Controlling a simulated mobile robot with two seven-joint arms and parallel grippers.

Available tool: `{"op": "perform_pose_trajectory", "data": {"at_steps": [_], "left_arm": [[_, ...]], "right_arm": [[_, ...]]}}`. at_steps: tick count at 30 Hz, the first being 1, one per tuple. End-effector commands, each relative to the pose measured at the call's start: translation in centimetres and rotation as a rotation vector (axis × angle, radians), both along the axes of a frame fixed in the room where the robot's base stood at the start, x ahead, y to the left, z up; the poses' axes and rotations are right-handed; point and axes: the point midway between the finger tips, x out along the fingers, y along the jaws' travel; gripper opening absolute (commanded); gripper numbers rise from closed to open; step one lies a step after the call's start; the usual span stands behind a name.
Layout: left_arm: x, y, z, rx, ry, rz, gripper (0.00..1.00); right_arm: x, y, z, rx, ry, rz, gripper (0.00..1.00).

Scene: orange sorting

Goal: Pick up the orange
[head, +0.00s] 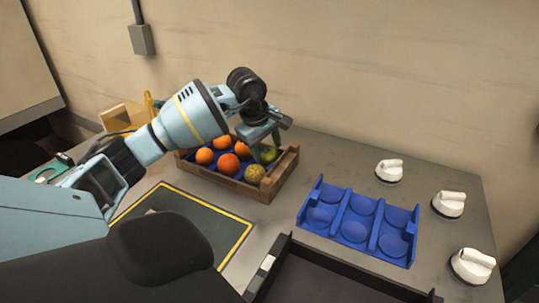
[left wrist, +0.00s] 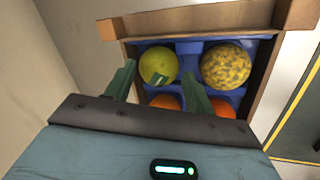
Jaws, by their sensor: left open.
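Several oranges lie in a wooden crate (head: 228,182) with a blue insert; one orange (head: 228,164) sits in the front row. In the same crate are a green fruit (head: 268,155) and a mottled yellow-brown fruit (head: 255,174). My left gripper (head: 264,140) is over the crate's right end, open, partly covering the back row. In the left wrist view the open fingers (left wrist: 159,76) show with the green fruit (left wrist: 158,64) between and beyond them. The mottled fruit (left wrist: 226,66) is to the right. Two oranges (left wrist: 222,108) are partly hidden behind the gripper.
An empty blue tray (head: 358,222) with round hollows lies right of the crate. Several white knob-like objects (head: 448,204) stand along the table's right side. A dark mat with a yellow border (head: 228,246) lies in front of the crate. A wall stands behind the table.

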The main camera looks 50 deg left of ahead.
Motion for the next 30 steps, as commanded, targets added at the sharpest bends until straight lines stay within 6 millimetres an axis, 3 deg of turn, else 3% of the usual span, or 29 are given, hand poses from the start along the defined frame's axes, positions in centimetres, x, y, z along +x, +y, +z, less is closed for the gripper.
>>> {"op": "perform_pose_trajectory", "data": {"at_steps": [6,14,21,30], "left_arm": [[0.6,0.0,-2.2,0.0,0.0,0.0,0.54],[0.7,0.0,-2.4,0.001,-0.001,0.0,0.54],[0.7,0.0,-2.4,0.001,-0.001,0.0,0.24],[0.8,0.0,-1.8,0.001,-0.004,0.0,0.24]], "right_arm": [[0.4,0.0,0.3,0.0,-0.009,0.0,0.69],[0.5,0.0,0.3,0.001,-0.011,-0.001,0.69],[0.5,0.0,0.3,0.0,-0.011,-0.001,0.69],[0.4,0.0,0.2,-0.001,-0.008,-0.001,0.69]]}}
